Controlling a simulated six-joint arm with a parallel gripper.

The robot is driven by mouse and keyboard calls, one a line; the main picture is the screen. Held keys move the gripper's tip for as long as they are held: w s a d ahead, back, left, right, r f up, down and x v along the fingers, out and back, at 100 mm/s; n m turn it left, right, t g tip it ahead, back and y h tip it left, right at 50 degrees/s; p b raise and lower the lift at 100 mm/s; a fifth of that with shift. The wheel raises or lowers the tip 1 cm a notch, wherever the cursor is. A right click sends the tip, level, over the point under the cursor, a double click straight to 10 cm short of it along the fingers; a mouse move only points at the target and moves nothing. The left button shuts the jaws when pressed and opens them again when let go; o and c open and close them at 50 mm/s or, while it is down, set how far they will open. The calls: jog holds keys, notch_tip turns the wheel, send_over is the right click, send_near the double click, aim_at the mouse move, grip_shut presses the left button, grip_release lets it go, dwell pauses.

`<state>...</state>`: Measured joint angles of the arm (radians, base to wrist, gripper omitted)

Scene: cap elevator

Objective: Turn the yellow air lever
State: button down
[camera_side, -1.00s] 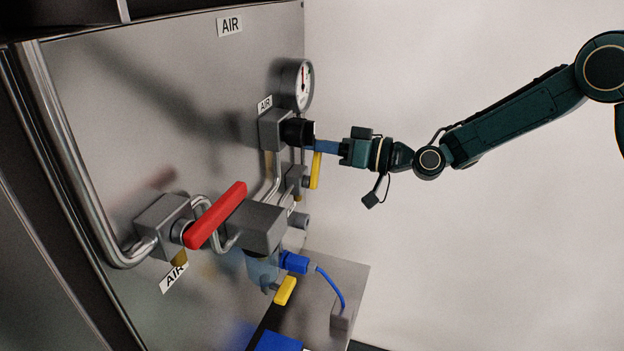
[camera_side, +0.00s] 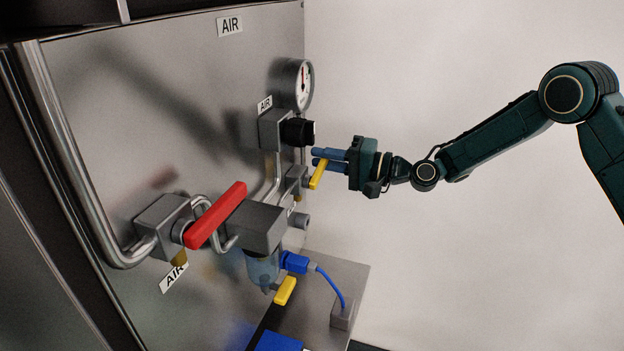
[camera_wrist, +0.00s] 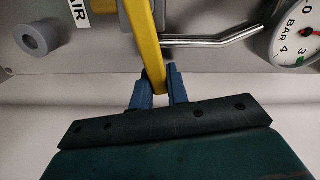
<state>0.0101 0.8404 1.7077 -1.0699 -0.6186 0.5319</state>
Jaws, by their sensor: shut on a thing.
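The yellow air lever (camera_side: 318,174) is on a small grey valve (camera_side: 296,178) below the black knob, in the side view. It slants, with its upper end leaning out toward my gripper. My gripper (camera_side: 318,158) has its two blue fingers at the lever's upper end. In the wrist view the yellow lever (camera_wrist: 151,50) runs down from the top, and its end sits between the blue fingertips of my gripper (camera_wrist: 158,82). The fingers are shut on that end.
A black knob (camera_side: 297,132) and a pressure gauge (camera_side: 298,85) are just above my gripper. A red lever (camera_side: 215,216) and another yellow lever (camera_side: 285,291) with a blue connector (camera_side: 294,263) are lower down.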

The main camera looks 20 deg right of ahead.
jog(key=shift+w+d+f+m, duration=0.1)
jog(key=shift+f+m, duration=0.75)
jog(key=shift+m, duration=0.55)
jog(key=c, duration=1.4)
grip_release()
jog(key=shift+o, duration=0.2)
jog(key=v, duration=1.4)
jog(key=shift+r, duration=0.1)
